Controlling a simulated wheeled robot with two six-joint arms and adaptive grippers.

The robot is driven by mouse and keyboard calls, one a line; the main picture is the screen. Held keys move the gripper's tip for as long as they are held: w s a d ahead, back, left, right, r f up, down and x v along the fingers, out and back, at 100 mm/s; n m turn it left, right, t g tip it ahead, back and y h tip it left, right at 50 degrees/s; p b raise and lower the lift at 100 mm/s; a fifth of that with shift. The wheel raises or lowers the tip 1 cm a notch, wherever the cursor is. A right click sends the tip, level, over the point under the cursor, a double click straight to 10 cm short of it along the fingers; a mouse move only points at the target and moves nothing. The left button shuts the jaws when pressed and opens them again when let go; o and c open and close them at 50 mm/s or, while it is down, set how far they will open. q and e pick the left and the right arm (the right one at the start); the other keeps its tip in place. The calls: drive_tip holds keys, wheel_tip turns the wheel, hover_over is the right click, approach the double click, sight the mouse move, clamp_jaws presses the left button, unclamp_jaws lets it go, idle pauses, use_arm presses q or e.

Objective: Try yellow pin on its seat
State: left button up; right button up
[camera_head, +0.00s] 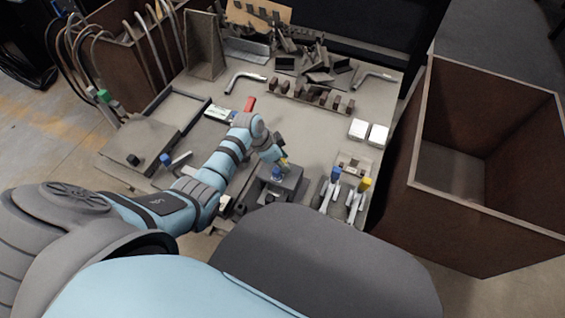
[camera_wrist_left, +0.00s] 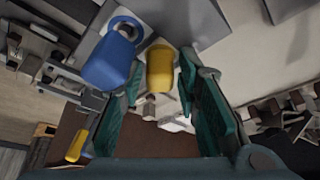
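A yellow pin (camera_head: 284,160) stands at the grey block (camera_head: 262,187) in the middle front of the table, beside a blue pin (camera_head: 277,172). My left gripper (camera_head: 281,157) is over the block at the yellow pin. In the left wrist view the yellow pin (camera_wrist_left: 160,68) lies between the two teal fingers of my left gripper (camera_wrist_left: 160,75), with a small gap showing beside it. The blue pin (camera_wrist_left: 110,60) is just outside the left-hand finger. The pin's lower end and its seat are hard to make out. My right gripper is not in view.
Silver clamp-like parts with a blue top (camera_head: 336,172) and a yellow top (camera_head: 365,183) stand right of the block. A big brown bin (camera_head: 480,210) stands at the right. The table's middle (camera_head: 300,125) is fairly clear.

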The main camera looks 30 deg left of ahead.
use_arm(q)
drive_tip(key=shift+o, duration=0.6)
drive_tip(key=shift+a+r, duration=0.1)
drive_tip(key=shift+r, duration=0.2)
drive_tip(key=v, duration=1.1)
drive_tip(key=shift+s+r, duration=0.15)
